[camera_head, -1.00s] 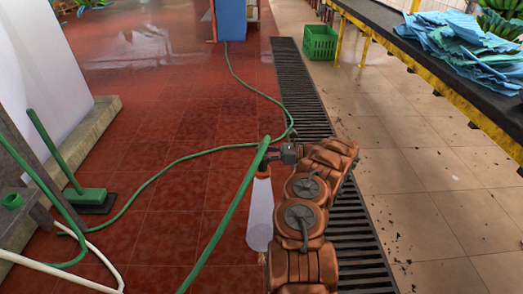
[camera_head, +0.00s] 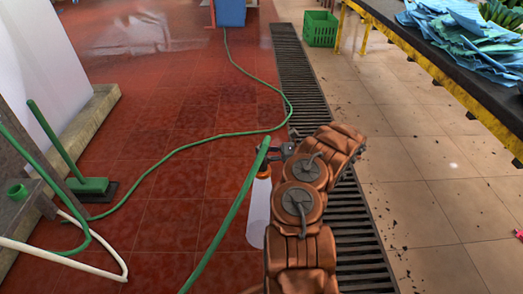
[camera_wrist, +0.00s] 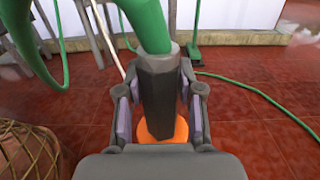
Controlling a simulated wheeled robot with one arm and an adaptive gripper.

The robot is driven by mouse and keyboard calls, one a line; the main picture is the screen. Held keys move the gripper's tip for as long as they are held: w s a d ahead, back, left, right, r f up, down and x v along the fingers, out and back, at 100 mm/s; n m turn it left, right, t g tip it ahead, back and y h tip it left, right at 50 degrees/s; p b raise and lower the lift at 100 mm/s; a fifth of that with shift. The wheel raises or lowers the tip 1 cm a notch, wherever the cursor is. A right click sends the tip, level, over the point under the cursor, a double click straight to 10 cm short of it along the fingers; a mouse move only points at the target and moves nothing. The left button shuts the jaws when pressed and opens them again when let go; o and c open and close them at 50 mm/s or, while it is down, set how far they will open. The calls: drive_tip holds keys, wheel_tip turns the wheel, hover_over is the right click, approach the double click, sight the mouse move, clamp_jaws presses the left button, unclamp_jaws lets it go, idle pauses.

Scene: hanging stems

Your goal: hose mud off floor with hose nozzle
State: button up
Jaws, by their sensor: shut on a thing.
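My gripper (camera_head: 283,152) is shut around the dark barrel of the hose nozzle (camera_wrist: 160,90), whose orange end (camera_head: 264,172) points down. In the wrist view both fingers press on the barrel's sides. The green hose (camera_head: 235,212) runs from the nozzle's top toward the lower edge. A pale, translucent shape (camera_head: 258,215) extends below the orange end; I cannot tell whether it is water. Dark specks like mud (camera_head: 395,222) are scattered on the beige tiles (camera_head: 440,215), right of the drain. The red tile floor (camera_head: 150,225) shows no clear mud.
A slatted drain (camera_head: 298,75) separates red and beige floor. A yellow-edged conveyor (camera_head: 440,68) borders the right. A green broom (camera_head: 88,185) leans at left. A wicker basket (camera_wrist: 28,148) is near in the wrist view. Loose hose crosses the red floor.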

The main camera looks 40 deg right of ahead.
drive_tip(key=s+a+p, duration=0.3)
drive_tip(key=s+a, duration=0.3)
drive_tip(key=s, duration=0.1)
drive_tip(key=shift+s+a+p, duration=0.15)
drive_tip(key=shift+a+p, duration=0.1)
drive_tip(key=shift+p, duration=0.15)
idle(0.8)
drive_tip(key=shift+r, duration=0.1)
idle(0.5)
